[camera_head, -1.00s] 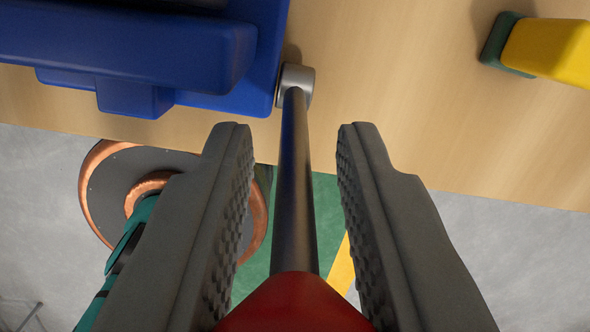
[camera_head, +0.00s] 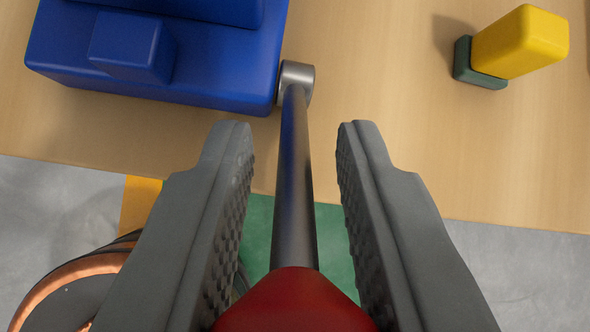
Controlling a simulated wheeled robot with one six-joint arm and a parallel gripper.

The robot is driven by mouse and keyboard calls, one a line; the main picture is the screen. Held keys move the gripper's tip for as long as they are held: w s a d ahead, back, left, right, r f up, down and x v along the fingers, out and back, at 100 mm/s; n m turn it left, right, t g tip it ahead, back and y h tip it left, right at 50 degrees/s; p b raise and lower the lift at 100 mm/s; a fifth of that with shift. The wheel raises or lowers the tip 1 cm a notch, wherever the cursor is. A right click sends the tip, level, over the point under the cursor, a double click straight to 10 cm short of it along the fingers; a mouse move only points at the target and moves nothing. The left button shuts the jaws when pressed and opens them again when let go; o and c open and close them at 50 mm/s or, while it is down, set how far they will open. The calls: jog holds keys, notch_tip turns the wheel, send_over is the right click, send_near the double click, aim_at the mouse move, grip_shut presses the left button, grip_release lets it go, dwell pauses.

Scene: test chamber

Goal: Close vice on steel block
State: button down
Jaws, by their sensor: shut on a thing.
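The blue vice (camera_head: 200,75) stands on the wooden table at the upper left. A grey metal collar (camera_head: 297,75) is at its right side. A dark steel handle rod (camera_head: 294,180) runs from the collar toward me and ends in a red knob (camera_head: 295,303). My gripper (camera_head: 296,128) has one dark ridged finger on each side of the rod. It is shut on the red knob low in the view, and gaps show between the rod and the fingertips. I cannot make out the steel block or the vice jaws.
A yellow block with a dark green base (camera_head: 515,45) stands on the wooden table (camera_head: 430,150) at the upper right. The table edge crosses mid-view, with floor below it. A round copper-rimmed thing (camera_head: 70,285) is at the lower left.

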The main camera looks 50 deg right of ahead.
dwell(0.4)
jog(key=c, duration=1.2)
grip_release()
jog(key=v, duration=1.7)
jog(key=shift+s+r, duration=0.15)
jog(key=s+a+m+t+h, duration=0.1)
jog(key=s+a+m+t, duration=0.1)
jog(key=a+t, duration=0.1)
jog(key=s+a+r+m+t, duration=0.1)
jog(key=s+a+m+t, duration=0.1)
jog(key=a, duration=0.3)
jog(key=s+a+m+t+h, duration=0.1)
jog(key=s+a+t, duration=0.3)
jog(key=shift+s+a+r+m+h, duration=0.2)
jog(key=shift+a+r+m+h, duration=0.1)
jog(key=shift+a+m, duration=0.1)
